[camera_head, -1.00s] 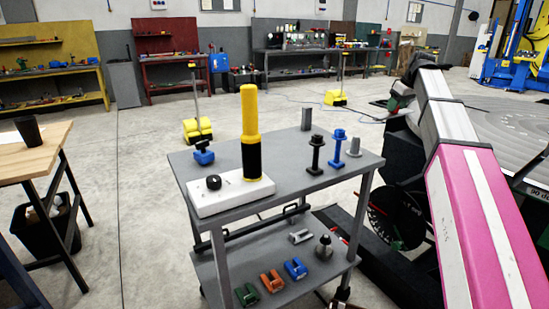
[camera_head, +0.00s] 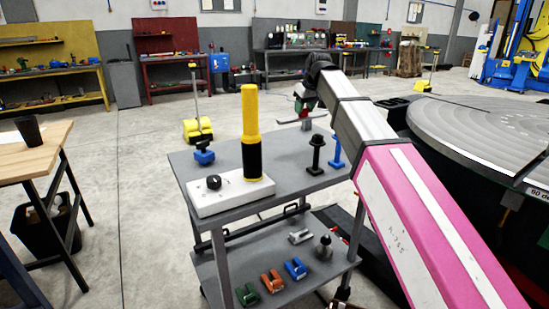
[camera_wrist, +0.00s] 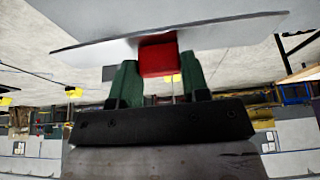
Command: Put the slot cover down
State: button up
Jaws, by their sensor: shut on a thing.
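The slot cover (camera_wrist: 90,50) is a thin, flat grey plate with a red block-shaped handle (camera_wrist: 158,56). My gripper (camera_wrist: 158,75) has its green fingers shut on the red handle. In the head view, my gripper (camera_head: 302,106) is over the far right part of the grey cart top (camera_head: 290,180), and the slot cover (camera_head: 290,121) shows below it as a thin plate. The cover appears to be above the cart, overlapping a small grey upright block (camera_head: 306,125) in the picture. Whether they touch, I cannot tell.
A black bolt (camera_head: 315,155) and a blue bolt (camera_head: 336,151) stand near the right edge, the blue one partly behind my arm. A white box (camera_head: 225,195) with a yellow-black post (camera_head: 251,130) fills the front left. The middle of the cart top is clear.

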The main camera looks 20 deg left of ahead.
jog(key=s+a, duration=0.8)
jog(key=a, duration=0.1)
jog(key=w+d+f, duration=0.1)
jog(key=w+f, duration=0.1)
jog(key=w, duration=0.1)
jog(key=w+d+f, duration=0.1)
jog(key=w+f, duration=0.2)
jog(key=w, duration=0.1)
jog(key=w+d+f, duration=0.1)
jog(key=w+f, duration=0.1)
jog(key=w, duration=0.1)
jog(key=shift+w+d+f, duration=0.15)
jog(key=shift+w+d, duration=0.1)
jog(key=shift+w, duration=0.05)
jog(key=shift+f, duration=2)
jog(key=o, duration=1.1)
jog(key=shift+f, duration=0.1)
jog(key=v, duration=1.2)
jog(key=shift+w, duration=0.1)
